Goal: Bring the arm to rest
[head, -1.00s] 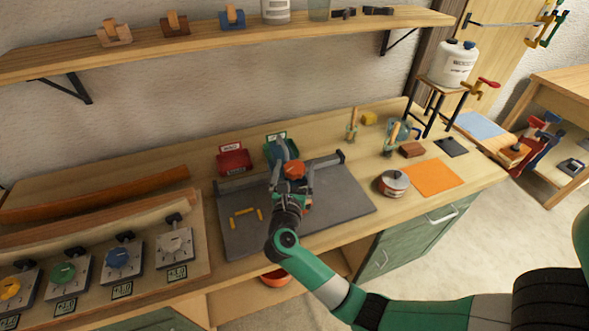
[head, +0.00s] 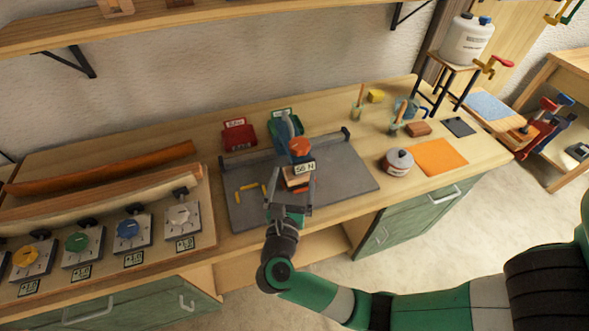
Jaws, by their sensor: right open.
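My right arm comes in from the lower right. My right gripper (head: 289,193) is over the front part of the grey board (head: 345,178) on the bench, with its fingers apart. Just beyond and partly between the fingers stands a small device with an orange knob (head: 300,147) and a display reading 56 N (head: 305,169). A brownish block shows under the display, partly hidden by the gripper. I cannot tell whether the fingers touch the device. My left gripper is not in view.
Red (head: 239,135) and green (head: 279,131) bins stand behind the board. Small yellow pieces (head: 246,190) lie on its left. A round tin (head: 398,163) and an orange sheet (head: 437,157) are to the right. Dial units (head: 131,231) and curved laths (head: 100,172) fill the left bench.

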